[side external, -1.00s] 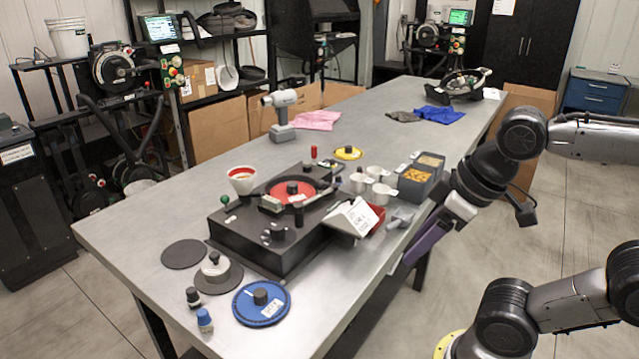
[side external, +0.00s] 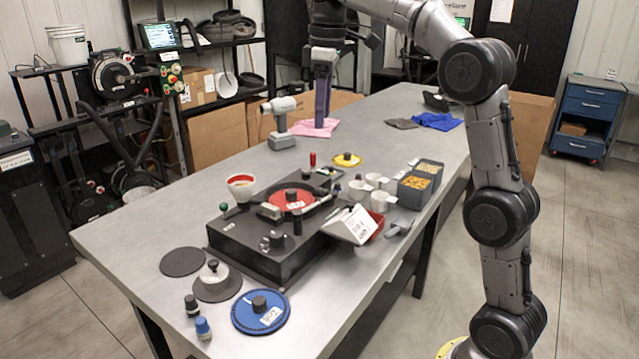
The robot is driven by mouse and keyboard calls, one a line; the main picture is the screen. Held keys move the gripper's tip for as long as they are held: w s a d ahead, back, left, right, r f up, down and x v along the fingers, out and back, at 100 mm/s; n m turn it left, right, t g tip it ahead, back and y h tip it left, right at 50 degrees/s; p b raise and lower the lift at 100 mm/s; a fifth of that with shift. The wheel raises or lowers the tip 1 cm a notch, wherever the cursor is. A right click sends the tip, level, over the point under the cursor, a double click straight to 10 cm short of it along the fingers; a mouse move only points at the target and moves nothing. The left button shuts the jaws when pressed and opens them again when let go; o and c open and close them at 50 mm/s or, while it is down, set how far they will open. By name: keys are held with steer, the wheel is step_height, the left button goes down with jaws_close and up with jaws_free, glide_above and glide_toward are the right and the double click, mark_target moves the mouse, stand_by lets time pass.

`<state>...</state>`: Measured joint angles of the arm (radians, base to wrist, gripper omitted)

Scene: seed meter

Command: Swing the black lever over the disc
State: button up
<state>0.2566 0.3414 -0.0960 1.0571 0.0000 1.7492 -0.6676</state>
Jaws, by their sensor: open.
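The seed meter is a black box (side external: 262,257) on the table, with a red disc (side external: 318,197) set in its top and a dark hub on the disc. An upright black post (side external: 297,222) stands at the disc's front edge, and a dark knob (side external: 336,188) shows at its back right. I cannot tell for sure which is the black lever. My gripper (side external: 320,124) points down with purple fingers, beyond the box and in front of or over the pink cloth. It is open, well apart from the disc and holding nothing visible; its gap is hard to see from this side.
A white funnel cup (side external: 242,186) with a red inside, a green knob (side external: 224,207) and a white sign (side external: 352,222) crowd the box. A grey drill (side external: 281,122) stands near my gripper. Cups and grey bins (side external: 416,189) are at right; a blue disc (side external: 260,312) lies in front.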

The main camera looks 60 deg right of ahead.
steer(key=shift+m+g, duration=0.4)
steer(key=shift+g, duration=0.1)
steer(key=w+d+f, duration=0.1)
steer(key=f, duration=0.5)
steer(key=w+d+f, duration=0.1)
steer(key=f, duration=0.5)
steer(key=w+d+f, duration=0.1)
steer(key=f, duration=0.6)
steer(key=shift+w+d, duration=0.15)
steer(key=shift+d, duration=0.25)
jaws_close()
